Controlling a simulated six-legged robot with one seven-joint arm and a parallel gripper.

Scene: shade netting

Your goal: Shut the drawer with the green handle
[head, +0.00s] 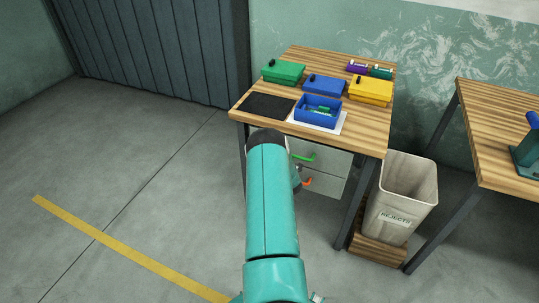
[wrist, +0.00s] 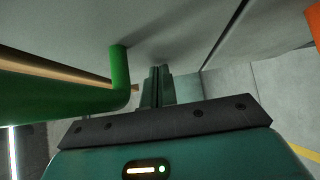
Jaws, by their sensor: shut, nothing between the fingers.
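The drawer with the green handle (head: 304,157) is in the grey-white unit under the wooden table, above a drawer with a red-orange handle (head: 306,182). How far it stands out cannot be told. In the wrist view the green handle (wrist: 119,75) is large at left, fixed to a pale drawer front (wrist: 180,35). My gripper (wrist: 157,72) is shut and empty, just right of the handle, with its fingertips close to that front. Whether they touch it cannot be told. In the head view my arm mostly hides the gripper and covers the unit's left part.
The wooden table (head: 297,52) above carries lidded boxes, an open blue box (head: 318,110) and a black mat (head: 267,106). A bin marked REJECTS (head: 402,195) stands right of the unit. A second table (head: 505,140) is further right. Floor at left is clear.

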